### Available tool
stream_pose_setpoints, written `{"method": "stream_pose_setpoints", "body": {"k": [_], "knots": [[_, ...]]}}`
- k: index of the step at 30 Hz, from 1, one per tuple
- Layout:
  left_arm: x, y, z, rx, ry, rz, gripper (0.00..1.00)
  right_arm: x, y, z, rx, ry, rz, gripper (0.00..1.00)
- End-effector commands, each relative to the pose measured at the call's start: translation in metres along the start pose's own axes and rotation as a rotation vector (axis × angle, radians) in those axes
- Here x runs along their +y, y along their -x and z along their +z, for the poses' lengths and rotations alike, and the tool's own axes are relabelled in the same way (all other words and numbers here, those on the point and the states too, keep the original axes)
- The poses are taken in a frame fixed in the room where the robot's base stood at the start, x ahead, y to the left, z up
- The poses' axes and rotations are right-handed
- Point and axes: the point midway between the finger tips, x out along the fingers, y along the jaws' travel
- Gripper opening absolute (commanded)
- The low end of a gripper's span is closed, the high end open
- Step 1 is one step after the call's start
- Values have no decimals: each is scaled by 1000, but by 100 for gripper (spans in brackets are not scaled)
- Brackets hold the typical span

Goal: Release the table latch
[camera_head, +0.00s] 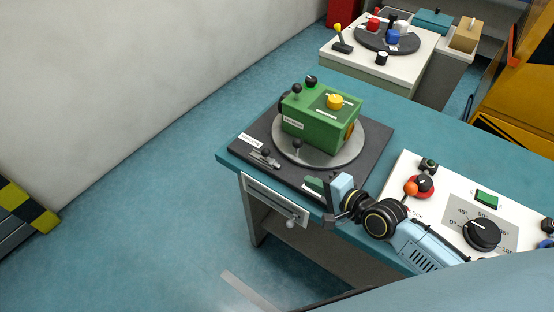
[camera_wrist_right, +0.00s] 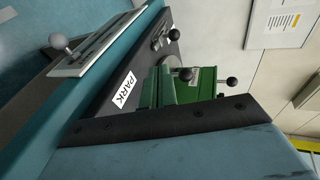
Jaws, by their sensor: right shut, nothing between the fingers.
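A green box (camera_head: 318,122) with a yellow knob on top sits on a round grey turntable (camera_head: 352,150) set in a dark base plate (camera_head: 375,137). A small metal latch-like fitting with a black knob (camera_head: 265,155) lies at the plate's front left corner. Another black-knobbed lever (camera_head: 297,146) stands at the turntable's front. My right gripper (camera_head: 331,203) is shut and empty at the plate's front right corner, apart from both knobs. In the wrist view its dark finger crosses below the green box (camera_wrist_right: 190,88). My left gripper is out of view.
A slotted rail with a ball knob (camera_head: 290,223) is on the bench's front edge; it also shows in the wrist view (camera_wrist_right: 60,42). A white PARK label (camera_wrist_right: 124,88) is on the plate. A white panel with a black dial (camera_head: 482,234) stands right of the plate.

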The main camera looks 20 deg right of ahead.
Motion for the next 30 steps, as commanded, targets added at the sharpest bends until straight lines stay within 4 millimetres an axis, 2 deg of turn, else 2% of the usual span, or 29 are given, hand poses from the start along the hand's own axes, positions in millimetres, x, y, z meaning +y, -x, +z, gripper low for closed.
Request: {"method": "stream_pose_setpoints", "body": {"k": [5, 8, 21, 30], "knots": [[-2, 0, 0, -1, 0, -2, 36, 0, -3, 0, 0, 1, 0, 0], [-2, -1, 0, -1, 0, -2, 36, 0, -12, 0, 1, 2, -1, 0], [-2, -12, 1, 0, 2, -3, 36, 0, -99, 0, 1, 3, -1, 0], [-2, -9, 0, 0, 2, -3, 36, -19, -130, 0, 0, 3, 2, 0]]}}
